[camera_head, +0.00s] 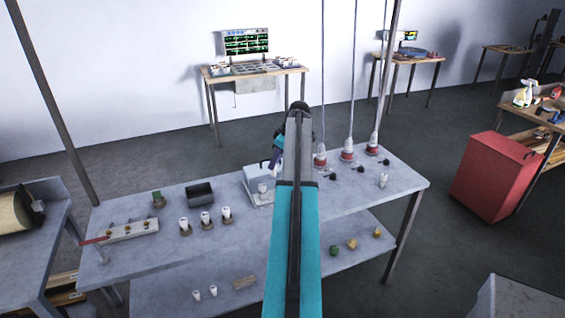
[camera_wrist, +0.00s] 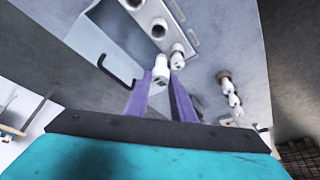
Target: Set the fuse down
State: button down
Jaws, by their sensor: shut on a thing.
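My gripper shows in the wrist view (camera_wrist: 163,84) as two purple fingers. A white fuse (camera_wrist: 160,68) sits between the fingertips, and they are shut on it. A second white piece (camera_wrist: 177,56) shows just beyond it, by the edge of a pale metal plate with round dark holes (camera_wrist: 185,38). I cannot tell whether the held fuse touches the plate. In the head view my arm hides most of the gripper; a purple part of it (camera_head: 277,158) shows above the white box (camera_head: 254,180) on the table.
Several white fuses stand in brown bases, three of them left of the box (camera_head: 206,219). A dark bin (camera_head: 200,192) and a rack with a red lever (camera_head: 128,231) are further left. Corded red-based fixtures (camera_head: 347,153) stand on the right of the table (camera_head: 160,255).

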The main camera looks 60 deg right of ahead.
jog(key=w+a+r+b, duration=0.1)
jog(key=w+a, duration=0.5)
jog(key=a, duration=0.5)
jog(key=w+a+r+b, duration=0.1)
jog(key=w+a, duration=0.6)
jog(key=a, duration=0.4)
jog(key=w+a+b, duration=0.1)
jog(key=w+a, duration=0.5)
jog(key=a, duration=0.5)
jog(key=a+r+m+b, duration=0.1)
jog(key=a+r+b, duration=0.1)
jog(key=a, duration=3.2)
jog(key=shift+w+a+r+m+h, duration=0.15)
jog(key=shift+w+a+m+h, duration=0.15)
jog(key=shift+a, duration=0.1)
jog(key=shift+a, duration=0.1)
